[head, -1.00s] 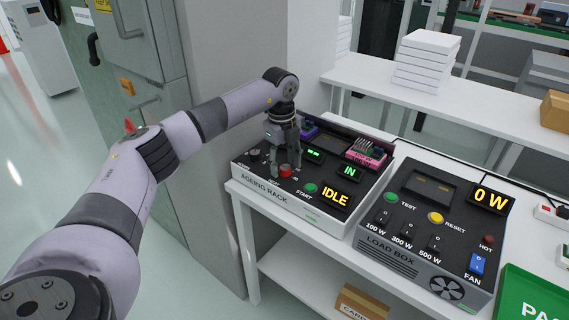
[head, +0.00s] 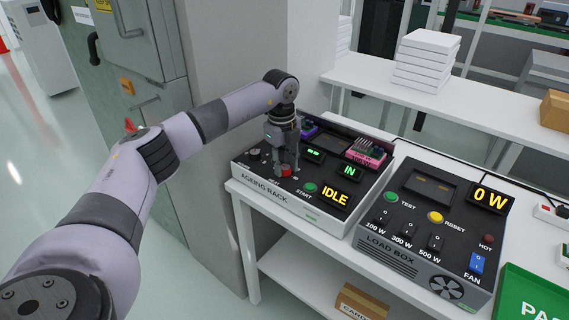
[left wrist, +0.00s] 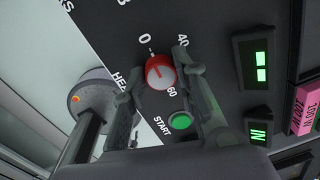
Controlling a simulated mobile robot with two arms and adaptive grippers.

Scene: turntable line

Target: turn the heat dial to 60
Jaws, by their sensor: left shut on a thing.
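The red heat dial (head: 286,172) is on the dark top panel of the ageing rack (head: 262,190). My left gripper (head: 286,163) reaches down over it with its fingers shut around it. In the left wrist view the dial (left wrist: 158,73) sits between the fingertips of my left gripper (left wrist: 160,77), with a white pointer mark on its face. Printed numbers 0, 40 and 60 show around it; I cannot tell exactly which one the mark points to. My right gripper is not in view.
The green START button (head: 310,188) lies close to the dial, beside the yellow IDLE display (head: 335,200). Green displays and a pink module (head: 366,155) are farther back on the rack. The load box (head: 400,240) stands to the right. A grey pillar (head: 230,120) rises behind my arm.

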